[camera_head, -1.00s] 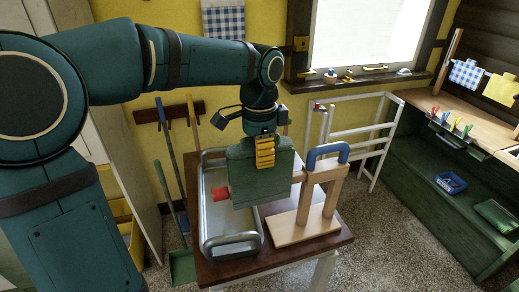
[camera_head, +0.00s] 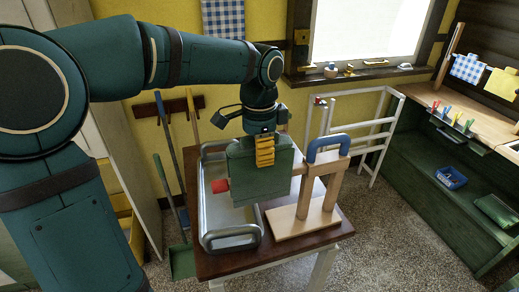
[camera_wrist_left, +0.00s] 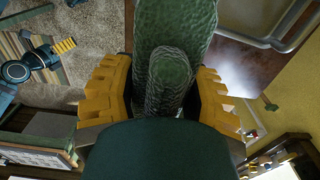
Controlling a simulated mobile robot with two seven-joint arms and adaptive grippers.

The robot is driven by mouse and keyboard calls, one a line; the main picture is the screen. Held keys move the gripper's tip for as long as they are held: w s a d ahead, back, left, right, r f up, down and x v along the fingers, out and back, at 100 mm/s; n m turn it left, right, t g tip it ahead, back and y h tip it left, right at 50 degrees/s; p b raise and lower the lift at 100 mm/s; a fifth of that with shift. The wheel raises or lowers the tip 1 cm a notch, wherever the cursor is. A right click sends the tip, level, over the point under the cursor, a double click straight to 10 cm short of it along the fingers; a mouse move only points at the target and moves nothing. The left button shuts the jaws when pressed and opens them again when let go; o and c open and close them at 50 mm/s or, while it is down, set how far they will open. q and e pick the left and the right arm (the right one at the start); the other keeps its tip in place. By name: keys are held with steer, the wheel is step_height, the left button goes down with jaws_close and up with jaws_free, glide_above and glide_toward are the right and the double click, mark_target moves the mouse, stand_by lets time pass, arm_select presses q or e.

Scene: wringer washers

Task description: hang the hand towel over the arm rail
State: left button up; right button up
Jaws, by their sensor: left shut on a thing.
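The green hand towel (camera_head: 255,182) hangs folded from my left gripper (camera_head: 265,156), whose yellow fingers are shut on its upper part. In the left wrist view, the towel's folds (camera_wrist_left: 175,45) show between the fingers (camera_wrist_left: 165,100). The wooden stand (camera_head: 331,190) with a blue arched top carries an arm rail (camera_head: 297,170) reaching left to a red end (camera_head: 220,185). The towel hangs across the rail's line and hides its middle. I cannot tell whether cloth touches the rail or hangs on both sides.
The stand is on a dark wooden table (camera_head: 335,236), beside a grey metal tray (camera_head: 215,217) under the towel. A white drying rack (camera_head: 375,140) stands behind. Long-handled tools lean on the yellow wall at left. A green bench is at right.

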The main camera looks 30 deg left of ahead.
mark_target(259, 175)
arm_select(q)
steer(key=shift+f+b, duration=2.25)
steer(key=shift+f, duration=1.4)
steer(key=o, duration=1.4)
steer(key=shift+c, duration=0.2)
